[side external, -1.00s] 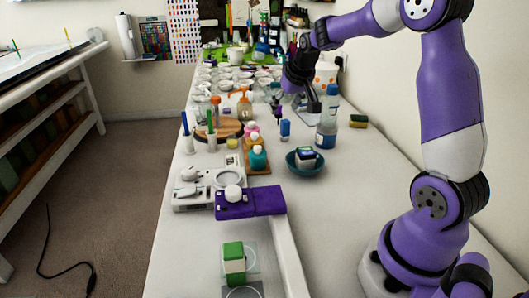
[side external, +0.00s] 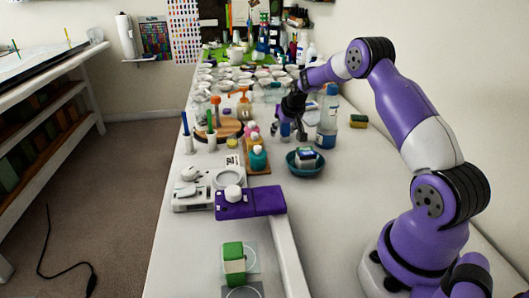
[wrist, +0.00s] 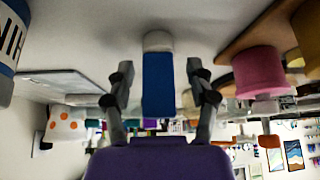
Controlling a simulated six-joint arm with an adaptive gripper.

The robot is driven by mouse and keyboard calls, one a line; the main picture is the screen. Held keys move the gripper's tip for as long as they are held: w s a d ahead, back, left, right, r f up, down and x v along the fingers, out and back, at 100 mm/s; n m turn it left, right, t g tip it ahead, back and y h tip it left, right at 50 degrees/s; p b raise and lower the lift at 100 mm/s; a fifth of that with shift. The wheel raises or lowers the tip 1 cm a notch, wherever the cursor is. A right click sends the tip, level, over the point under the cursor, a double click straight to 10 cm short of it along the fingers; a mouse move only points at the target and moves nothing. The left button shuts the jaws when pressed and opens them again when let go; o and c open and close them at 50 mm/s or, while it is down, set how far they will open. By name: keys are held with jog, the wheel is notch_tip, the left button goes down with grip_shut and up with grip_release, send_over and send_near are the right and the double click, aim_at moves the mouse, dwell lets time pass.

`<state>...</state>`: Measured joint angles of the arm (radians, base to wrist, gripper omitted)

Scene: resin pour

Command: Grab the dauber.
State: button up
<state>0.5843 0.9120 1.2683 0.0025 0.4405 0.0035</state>
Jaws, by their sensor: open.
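The dauber (wrist: 158,85) is a small blue piece with a whitish end, standing on the white table. In the wrist view it sits between the two fingers of my gripper (wrist: 160,98), with a visible gap on each side. The view is upside down, with the table at the top and the whitish end at the tabletop. In the side view the dauber (side external: 285,130) shows beside the dark fingers of my gripper (side external: 292,124), low over the table. My gripper is open and holds nothing.
A clear bottle with a blue label (side external: 327,122) stands close on the right. A teal bowl (side external: 304,165) is in front. A pink bottle (wrist: 260,72) and a teal bottle (side external: 258,158) stand on a wooden board to the left.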

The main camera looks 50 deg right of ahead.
jog(key=shift+w+f, duration=0.1)
jog(key=shift+f, duration=0.05)
grip_shut()
